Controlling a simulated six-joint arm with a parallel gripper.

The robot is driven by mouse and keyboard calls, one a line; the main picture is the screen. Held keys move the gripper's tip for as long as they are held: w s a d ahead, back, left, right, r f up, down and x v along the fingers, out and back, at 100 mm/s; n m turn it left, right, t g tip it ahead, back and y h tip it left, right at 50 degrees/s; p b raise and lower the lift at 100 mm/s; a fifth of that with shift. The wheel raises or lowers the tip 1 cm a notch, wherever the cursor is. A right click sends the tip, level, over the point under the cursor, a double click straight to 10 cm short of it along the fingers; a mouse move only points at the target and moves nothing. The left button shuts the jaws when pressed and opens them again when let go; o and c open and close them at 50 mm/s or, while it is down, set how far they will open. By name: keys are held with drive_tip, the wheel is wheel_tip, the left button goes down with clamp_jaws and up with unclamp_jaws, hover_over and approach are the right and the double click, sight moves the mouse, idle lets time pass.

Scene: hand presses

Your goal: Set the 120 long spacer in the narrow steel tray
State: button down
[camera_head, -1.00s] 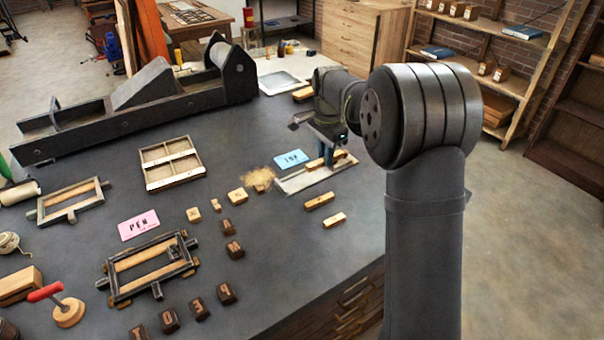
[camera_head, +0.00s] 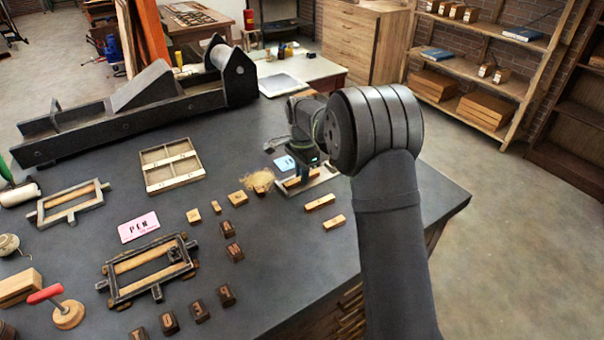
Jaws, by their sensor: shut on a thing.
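The narrow steel tray (camera_head: 327,178) lies flat on the dark table, right of the middle of the view, partly hidden by my arm. My gripper (camera_head: 302,172) points down over the tray and is shut on a pale wooden spacer (camera_head: 293,183). The spacer is at or just above the tray; I cannot tell whether it touches the tray floor. My wrist hides part of it. Its length mark cannot be read. Two more wooden spacers, a longer one (camera_head: 320,202) and a shorter one (camera_head: 334,221), lie on the table in front of the tray.
A blue card (camera_head: 284,162) lies behind the tray, partly hidden. A straw-coloured heap (camera_head: 260,180) and small wooden blocks (camera_head: 238,198) lie to the left. A divided wooden tray (camera_head: 171,165) and a dark frame (camera_head: 150,267) are farther left. Table to the right is clear.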

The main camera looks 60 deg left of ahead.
drive_tip(key=shift+f, duration=0.1)
drive_tip(key=c, duration=1.7)
unclamp_jaws()
wheel_tip(320, 180, up, 12)
drive_tip(key=shift+r, duration=0.15)
wheel_tip(320, 180, down, 12)
drive_tip(key=shift+f, duration=0.15)
drive_tip(key=shift+r, duration=1.95)
